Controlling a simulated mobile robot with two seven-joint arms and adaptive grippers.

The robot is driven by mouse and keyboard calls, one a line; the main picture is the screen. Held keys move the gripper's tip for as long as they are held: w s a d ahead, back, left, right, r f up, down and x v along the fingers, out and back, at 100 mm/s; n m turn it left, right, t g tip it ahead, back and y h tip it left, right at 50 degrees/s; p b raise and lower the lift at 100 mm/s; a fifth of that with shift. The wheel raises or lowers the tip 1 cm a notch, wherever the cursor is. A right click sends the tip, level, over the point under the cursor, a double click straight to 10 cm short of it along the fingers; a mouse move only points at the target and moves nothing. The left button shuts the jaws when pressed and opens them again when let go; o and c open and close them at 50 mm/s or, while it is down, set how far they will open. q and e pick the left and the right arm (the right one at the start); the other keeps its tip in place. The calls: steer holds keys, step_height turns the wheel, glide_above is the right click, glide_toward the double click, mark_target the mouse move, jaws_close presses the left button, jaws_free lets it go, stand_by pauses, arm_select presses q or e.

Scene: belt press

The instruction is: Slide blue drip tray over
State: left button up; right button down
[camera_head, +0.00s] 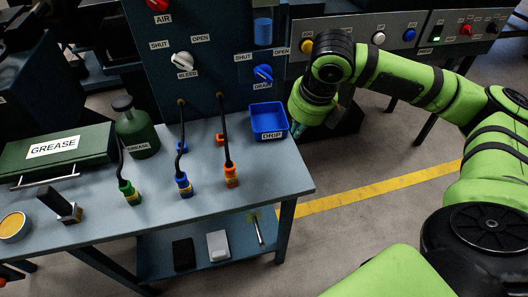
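The blue drip tray (268,112), labelled DRIP, sits on the grey bench top near its back right corner, below the DRAIN knob (263,74). It looks empty. My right gripper (298,130) points down just right of the tray, at the bench's right edge. My own wrist hides most of it, and I cannot tell whether its fingers touch the tray or how far apart they are. I do not see my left gripper.
Hoses with an orange-ended connector (231,177), a blue one (184,185) and a green one (130,192) stand left of the tray. A green grease can (135,130) and grease box (60,148) are farther left. Bare bench top lies in front of the tray.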

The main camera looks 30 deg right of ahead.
steer(key=x, duration=0.3)
steer(key=b+x, duration=0.1)
steer(key=x, duration=0.2)
steer(key=b+x, duration=0.1)
steer(key=x, duration=0.3)
steer(key=shift+s+d, duration=0.1)
steer(key=shift+d, duration=0.15)
steer(key=shift+w+d, duration=0.1)
steer(key=shift+w, duration=1.95)
arm_select(q)
steer(key=shift+t, duration=0.7)
steer(key=w, duration=0.5)
steer(key=shift+w+d+f, duration=0.2)
steer(key=shift+w+d, duration=0.05)
steer(key=shift+w, duration=0.05)
steer(key=shift+r, duration=0.1)
arm_select(e)
steer(key=shift+r, duration=0.1)
